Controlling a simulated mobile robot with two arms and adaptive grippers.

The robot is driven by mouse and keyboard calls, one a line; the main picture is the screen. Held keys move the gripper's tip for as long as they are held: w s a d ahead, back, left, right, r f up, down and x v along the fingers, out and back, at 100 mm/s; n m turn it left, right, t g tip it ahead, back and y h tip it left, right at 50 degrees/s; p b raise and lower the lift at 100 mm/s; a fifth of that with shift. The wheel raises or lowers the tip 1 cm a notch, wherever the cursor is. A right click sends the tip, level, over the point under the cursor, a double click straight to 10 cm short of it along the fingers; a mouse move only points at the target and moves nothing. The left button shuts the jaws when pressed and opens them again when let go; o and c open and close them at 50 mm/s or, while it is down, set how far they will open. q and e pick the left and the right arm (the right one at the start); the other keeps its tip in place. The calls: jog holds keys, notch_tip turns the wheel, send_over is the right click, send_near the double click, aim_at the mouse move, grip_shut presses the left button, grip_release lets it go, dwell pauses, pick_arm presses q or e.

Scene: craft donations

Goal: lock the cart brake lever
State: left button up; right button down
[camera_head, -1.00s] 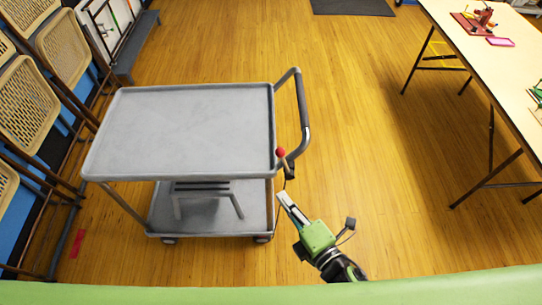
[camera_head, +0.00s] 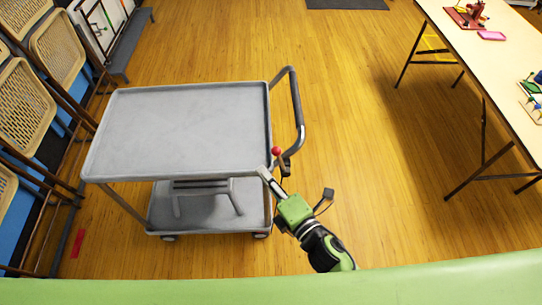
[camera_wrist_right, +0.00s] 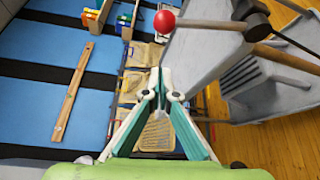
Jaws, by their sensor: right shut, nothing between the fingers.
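The grey cart (camera_head: 182,130) stands left of the middle in the head view, its handle (camera_head: 297,105) at its right end. The brake lever's red knob (camera_head: 276,151) is by the cart's near right corner, above a dark pivot (camera_head: 285,165). My right gripper (camera_head: 263,171) is shut and empty, its tips just below and left of the knob at the corner. In the right wrist view the knob (camera_wrist_right: 165,20) lies beyond the closed fingertips (camera_wrist_right: 160,72), with its rod running right to the dark pivot (camera_wrist_right: 252,18). Contact with the lever cannot be told. My left gripper is not in view.
Folded chairs (camera_head: 58,48) lean along the left wall. A long table (camera_head: 500,75) with craft items stands at the right. A small stool-like thing (camera_head: 203,187) is on the cart's lower shelf. The wooden floor between cart and table is clear.

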jog(key=w+p, duration=0.1)
jog(key=w+d, duration=0.1)
jog(key=w, duration=0.1)
jog(key=w+p, duration=0.1)
jog(key=shift+w+d+r+p, duration=0.2)
jog(key=shift+d+p, duration=0.1)
jog(key=shift+d, duration=0.1)
jog(key=d+f+m+t+h+b, duration=0.2)
jog(key=d+m+t+b, duration=0.5)
jog(key=d+m+b, duration=0.7)
jog(key=shift+f+m+t+b, duration=0.4)
jog(key=shift+f+m+b, duration=0.6)
jog(key=shift+b, duration=1.05)
jog(key=shift+r+m, duration=0.2)
jog(key=shift+m, duration=0.1)
